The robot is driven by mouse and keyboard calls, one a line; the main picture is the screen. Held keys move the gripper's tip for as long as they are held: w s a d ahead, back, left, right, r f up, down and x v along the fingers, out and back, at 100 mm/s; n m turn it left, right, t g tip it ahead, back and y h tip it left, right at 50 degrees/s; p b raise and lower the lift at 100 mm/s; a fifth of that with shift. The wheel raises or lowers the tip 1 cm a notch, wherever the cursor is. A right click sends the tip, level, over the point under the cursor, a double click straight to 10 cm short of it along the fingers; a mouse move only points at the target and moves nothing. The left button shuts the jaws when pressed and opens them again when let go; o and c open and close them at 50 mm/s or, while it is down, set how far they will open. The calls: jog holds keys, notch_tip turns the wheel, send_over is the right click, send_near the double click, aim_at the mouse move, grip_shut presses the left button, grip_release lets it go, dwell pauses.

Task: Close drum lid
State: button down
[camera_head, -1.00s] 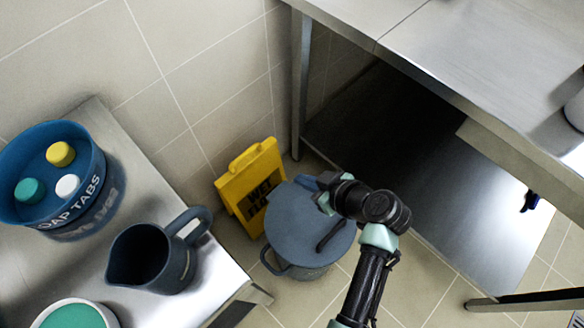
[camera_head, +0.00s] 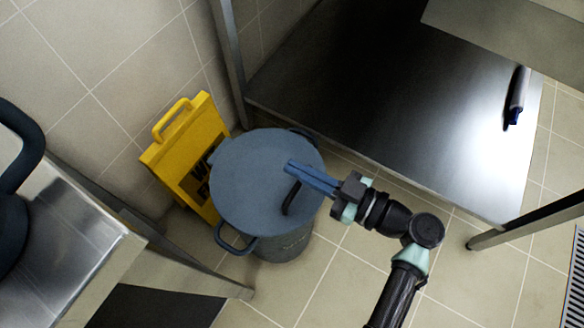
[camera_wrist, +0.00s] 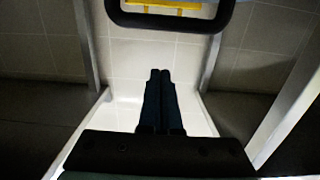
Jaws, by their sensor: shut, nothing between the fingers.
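The drum (camera_head: 285,246) is a grey-blue pot with side handles, standing on the tiled floor. Its round blue-grey lid (camera_head: 243,180) covers the top in the head view; I cannot tell whether it is fully seated. A dark handle (camera_head: 290,199) shows on the lid's right part. My gripper (camera_head: 290,167) reaches in from the right, its blue fingers together and empty, over the lid's right part near that handle. Contact cannot be judged. In the wrist view the fingers (camera_wrist: 160,75) are together, below a dark loop (camera_wrist: 170,21) that I cannot identify for certain.
A yellow wet-floor sign (camera_head: 187,150) stands close behind and left of the drum. A steel table (camera_head: 75,235) is at the left, partly hiding the floor. A low steel shelf (camera_head: 390,110) lies behind and right. Tiled floor (camera_head: 330,275) is clear in front.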

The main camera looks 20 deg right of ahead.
aim_at(308, 198)
jog(key=f+b, duration=0.2)
jog(key=s+f+b, duration=0.1)
jog(key=shift+d+f+t+y, duration=0.3)
jog(key=shift+d+t, duration=0.05)
jog(key=shift+t, duration=0.05)
jog(key=shift+s+d+f+b, duration=0.2)
jog(key=shift+f+b, duration=0.2)
jog(key=shift+b, duration=0.35)
jog(key=shift+s+d+f+b, duration=0.15)
jog(key=shift+f+b, duration=0.25)
jog(key=shift+b, duration=0.3)
jog(key=shift+a+f, duration=0.1)
